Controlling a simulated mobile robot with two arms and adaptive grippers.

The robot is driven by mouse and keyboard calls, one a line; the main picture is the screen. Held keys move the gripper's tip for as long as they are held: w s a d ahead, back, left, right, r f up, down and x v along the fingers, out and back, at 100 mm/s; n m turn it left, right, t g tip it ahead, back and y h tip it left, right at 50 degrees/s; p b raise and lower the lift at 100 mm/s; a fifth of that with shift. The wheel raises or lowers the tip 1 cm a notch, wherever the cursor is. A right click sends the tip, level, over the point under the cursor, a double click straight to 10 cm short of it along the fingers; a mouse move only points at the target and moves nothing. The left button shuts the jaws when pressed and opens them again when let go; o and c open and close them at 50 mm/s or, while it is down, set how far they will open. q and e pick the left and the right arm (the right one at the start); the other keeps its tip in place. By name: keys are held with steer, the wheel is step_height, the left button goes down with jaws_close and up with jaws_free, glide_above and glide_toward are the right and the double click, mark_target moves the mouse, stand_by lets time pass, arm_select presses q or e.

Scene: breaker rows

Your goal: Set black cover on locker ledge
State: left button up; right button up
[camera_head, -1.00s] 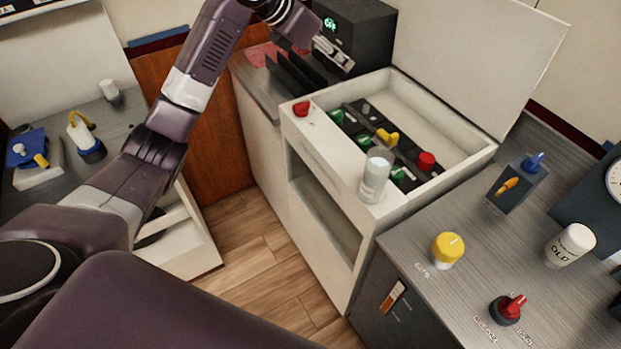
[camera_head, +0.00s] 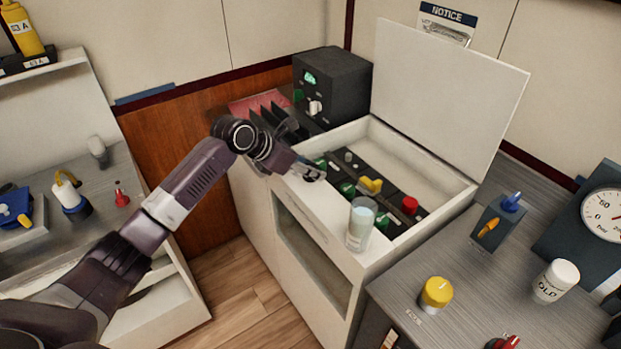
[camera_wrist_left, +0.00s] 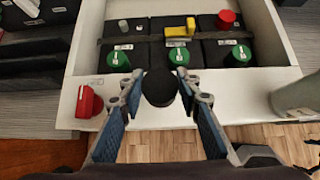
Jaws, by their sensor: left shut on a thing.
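The black cover (camera_wrist_left: 160,87) is a small round dark piece between the fingers of my left gripper (camera_wrist_left: 158,92), which is shut on it. The cover shows over the pale locker ledge (camera_wrist_left: 240,82) in the left wrist view; I cannot tell if it touches. In the head view my left gripper (camera_head: 312,173) is at the front rim of the open white locker, and the cover cannot be made out there. The ledge shows bare in front of the jar (camera_head: 320,213). My right gripper is not in view.
A red knob (camera_wrist_left: 85,101) is on the ledge left of the gripper. A clear jar (camera_head: 361,224) stands on the ledge to the right. Green knobs (camera_wrist_left: 179,54) and a yellow handle (camera_head: 371,185) are inside the locker, whose lid (camera_head: 445,95) stands open.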

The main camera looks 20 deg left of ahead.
mark_target(304, 178)
arm_select(q)
steer(key=shift+f, duration=1.95)
steer(key=shift+f+p, duration=0.1)
steer(key=shift+p, duration=0.2)
steer(key=o, duration=1.1)
steer(key=shift+c, duration=0.2)
